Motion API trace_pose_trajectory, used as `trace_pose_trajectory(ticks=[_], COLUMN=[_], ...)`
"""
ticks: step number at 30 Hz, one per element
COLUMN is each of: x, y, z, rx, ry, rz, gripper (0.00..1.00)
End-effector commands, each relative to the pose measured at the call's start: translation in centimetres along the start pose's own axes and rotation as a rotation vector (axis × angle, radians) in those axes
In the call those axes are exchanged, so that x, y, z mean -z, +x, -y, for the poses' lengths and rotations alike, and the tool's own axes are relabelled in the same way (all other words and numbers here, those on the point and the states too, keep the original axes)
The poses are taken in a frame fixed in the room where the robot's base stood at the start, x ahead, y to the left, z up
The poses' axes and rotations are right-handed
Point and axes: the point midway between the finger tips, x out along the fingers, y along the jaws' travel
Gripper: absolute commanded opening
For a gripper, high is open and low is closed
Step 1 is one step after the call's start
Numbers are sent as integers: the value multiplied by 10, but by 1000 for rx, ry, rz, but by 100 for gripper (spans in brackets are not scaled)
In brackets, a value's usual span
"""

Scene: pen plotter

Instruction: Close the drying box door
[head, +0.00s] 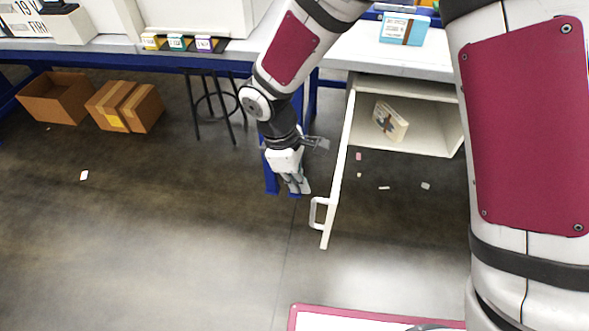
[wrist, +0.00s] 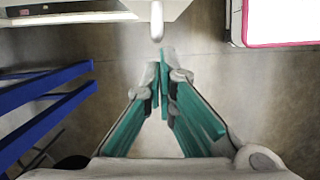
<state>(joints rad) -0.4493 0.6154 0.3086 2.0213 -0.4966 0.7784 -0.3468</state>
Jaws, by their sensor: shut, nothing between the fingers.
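The white drying box (head: 449,92) hangs under the workbench with its front open. Its door (head: 338,175) is swung wide out toward me, hinged at the box's left side. A white bar handle (head: 316,214) stands out from the door's left face near its free end. My gripper (head: 299,190) points down just left of the door, between the handle and the bench, and is shut and empty. In the wrist view the closed fingertips (wrist: 162,60) lie just below the handle (wrist: 157,20), with the door (wrist: 75,10) along the top. I cannot tell whether they touch.
A small illustrated box (head: 389,121) lies inside the drying box. A blue bench leg (head: 270,178) stands close left of my gripper. A stool (head: 215,105) and cardboard boxes (head: 126,106) are farther left. Paper scraps lie on the floor.

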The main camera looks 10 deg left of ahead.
Motion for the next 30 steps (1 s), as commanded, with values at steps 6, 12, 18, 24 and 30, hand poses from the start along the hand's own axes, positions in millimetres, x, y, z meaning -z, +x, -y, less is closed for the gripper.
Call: trace_pose_trajectory(ticks=[6,12,18,24,30], x=[-30,-39,-40,-41,-52], y=[7,8,8,8,10], z=[0,0,0,1,4], rx=[0,0,0,-1,-12], ry=[3,0,0,-4,-51], rz=[0,0,0,1,2], gripper=[0,0,0,0,0])
